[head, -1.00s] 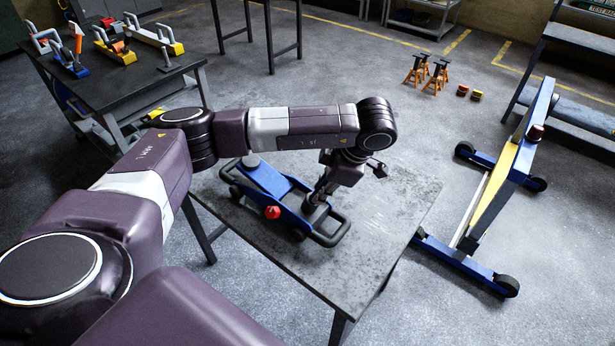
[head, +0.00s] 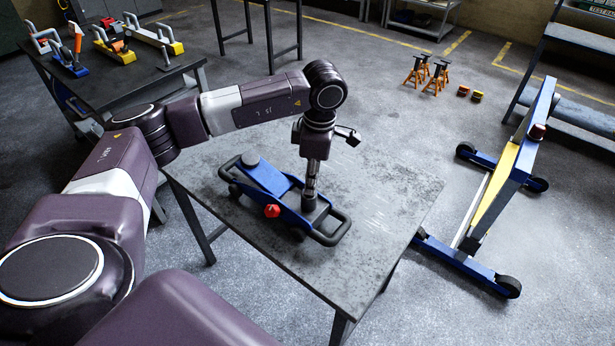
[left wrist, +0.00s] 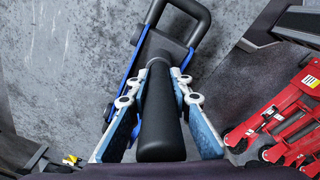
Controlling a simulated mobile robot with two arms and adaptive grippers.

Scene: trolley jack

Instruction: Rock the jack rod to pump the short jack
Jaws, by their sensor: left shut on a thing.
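The short blue jack (head: 268,179) sits on the grey metal table, with a round pad at its far left end, a red knob on its near side and a black loop handle at its right end. My left gripper (head: 311,186) is above the jack's right part, pointing down. In the left wrist view, its two fingers (left wrist: 160,112) are shut on the black jack rod (left wrist: 161,125), one on each side. The rod stands close to upright in the jack. My right gripper is not in view.
The table top (head: 385,190) is clear around the jack. A blue and yellow wheeled frame (head: 495,190) stands on the floor to the right. Orange stands (head: 437,76) are farther back. The left wrist view shows red jacks (left wrist: 290,115) at its right edge.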

